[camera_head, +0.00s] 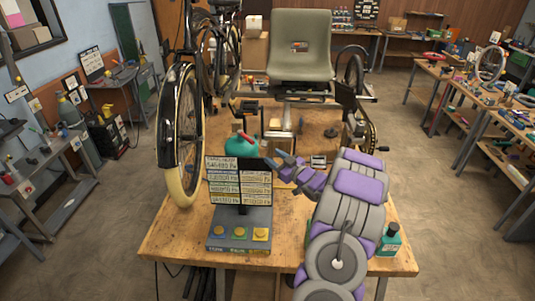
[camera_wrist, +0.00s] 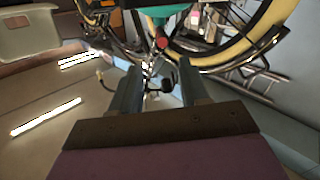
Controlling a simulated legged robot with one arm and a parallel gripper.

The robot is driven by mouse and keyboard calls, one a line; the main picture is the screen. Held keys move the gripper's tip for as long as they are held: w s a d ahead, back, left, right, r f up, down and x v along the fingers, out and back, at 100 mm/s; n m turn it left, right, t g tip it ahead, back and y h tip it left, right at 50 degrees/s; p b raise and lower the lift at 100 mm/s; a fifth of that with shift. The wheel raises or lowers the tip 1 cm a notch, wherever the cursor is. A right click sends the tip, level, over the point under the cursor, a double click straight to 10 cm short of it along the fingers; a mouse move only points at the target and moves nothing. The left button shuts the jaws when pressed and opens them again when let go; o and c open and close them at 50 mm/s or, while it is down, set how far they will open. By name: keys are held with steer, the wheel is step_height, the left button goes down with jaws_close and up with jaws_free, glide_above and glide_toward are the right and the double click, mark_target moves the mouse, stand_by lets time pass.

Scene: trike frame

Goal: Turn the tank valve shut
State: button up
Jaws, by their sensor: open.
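A teal tank (camera_head: 240,147) stands on the wooden workbench, partly hidden behind the sign panel. A red valve handle (camera_head: 246,136) shows at its top. My gripper (camera_head: 276,162) is to the right of the tank, apart from it, with its fingers pointing left. In the wrist view my gripper (camera_wrist: 158,85) is open, with two separate fingers and nothing held between them. Beyond the fingertips, the red handle (camera_wrist: 162,42) and the edge of the teal tank (camera_wrist: 163,10) show near the top.
A sign panel (camera_head: 239,181) on a grey box with several coloured buttons stands in front of the tank. A bicycle wheel (camera_head: 183,134) is at the left, and a seat (camera_head: 300,45) is behind. A green bottle (camera_head: 390,239) stands on the workbench (camera_head: 175,238) at right.

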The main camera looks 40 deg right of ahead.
steer(key=shift+s, duration=0.5)
